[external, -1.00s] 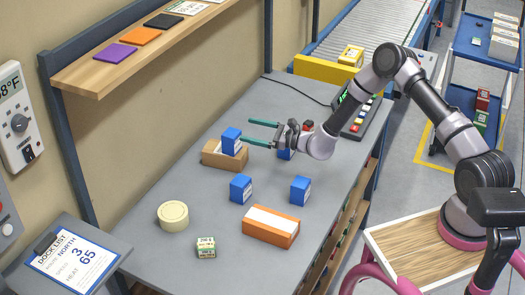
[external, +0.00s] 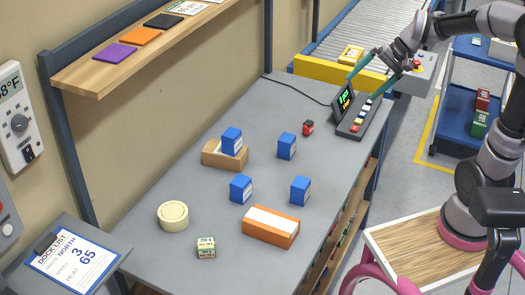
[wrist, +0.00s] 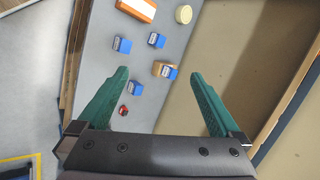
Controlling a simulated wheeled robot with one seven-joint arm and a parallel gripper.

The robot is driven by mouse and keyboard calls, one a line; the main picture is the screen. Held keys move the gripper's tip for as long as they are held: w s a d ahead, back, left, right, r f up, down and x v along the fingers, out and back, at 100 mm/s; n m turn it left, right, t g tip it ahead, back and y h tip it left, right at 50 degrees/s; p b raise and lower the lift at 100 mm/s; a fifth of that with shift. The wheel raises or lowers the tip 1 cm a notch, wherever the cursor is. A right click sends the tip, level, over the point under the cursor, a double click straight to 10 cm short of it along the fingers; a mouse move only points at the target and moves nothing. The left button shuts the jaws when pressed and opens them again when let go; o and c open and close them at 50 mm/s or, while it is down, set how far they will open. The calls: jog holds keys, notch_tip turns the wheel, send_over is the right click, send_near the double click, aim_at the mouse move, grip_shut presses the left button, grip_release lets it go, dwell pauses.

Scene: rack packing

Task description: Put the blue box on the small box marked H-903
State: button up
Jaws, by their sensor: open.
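One blue box (external: 232,141) rests on top of a small brown box (external: 212,158), towards its right side. Three other blue boxes stand on the table: one to the right (external: 287,146), one in front (external: 241,189) and one front right (external: 300,190). No marking H-903 is legible in either view. The wrist view also shows the stacked blue box (wrist: 170,73) on the brown box (wrist: 157,67). My gripper (external: 360,88) is open and empty, raised near the keypad device at the table's far right end, well apart from the boxes.
An orange box (external: 268,236), a cream roll (external: 173,214) and a small green-and-white box (external: 206,248) stand in front. A small red object (external: 308,128) is near the keypad device (external: 354,120). A shelf (external: 150,62) overhangs the left wall. The table's middle back is clear.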

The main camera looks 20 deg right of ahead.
jog(key=s+d+r+t+h, duration=0.1)
jog(key=s+d+t+h, duration=0.1)
jog(key=s+d, duration=0.3)
jog(key=s+d+r+t+h, duration=0.1)
jog(key=s+d, duration=0.4)
jog(key=d, duration=0.5)
jog(key=shift+s+r+n+t+h, duration=0.15)
jog(key=shift+r+n+t+h, duration=0.2)
jog(key=shift+t+h, duration=0.65)
